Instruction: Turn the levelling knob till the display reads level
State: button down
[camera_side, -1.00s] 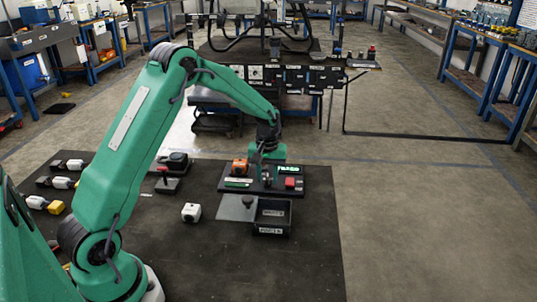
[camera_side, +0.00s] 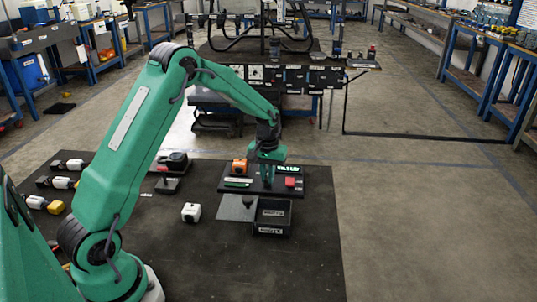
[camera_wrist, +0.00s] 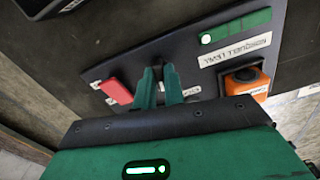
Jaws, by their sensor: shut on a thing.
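A dark panel (camera_side: 321,180) lies on the black mat. Its small display (camera_side: 288,168) shows lit green text that looks like it starts with "TILT", too small to read surely. My gripper (camera_side: 268,184) points down at the panel, just left of a red block (camera_side: 290,183). In the wrist view my gripper (camera_wrist: 160,72) has its green fingers close together at the panel, beside the red block (camera_wrist: 116,91).
An orange box (camera_side: 240,166) and a green bar (camera_side: 238,183) are on the panel's left part. A dark bin (camera_side: 272,230) stands in front. The mat's front right is clear.

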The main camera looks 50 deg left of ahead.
aim_at(267, 177)
jog(key=shift+m, duration=1.9)
jog(key=shift+r, duration=0.1)
jog(key=c, duration=1.5)
grip_release()
notch_tip(267, 177, up, 7)
jog(key=shift+r, duration=0.4)
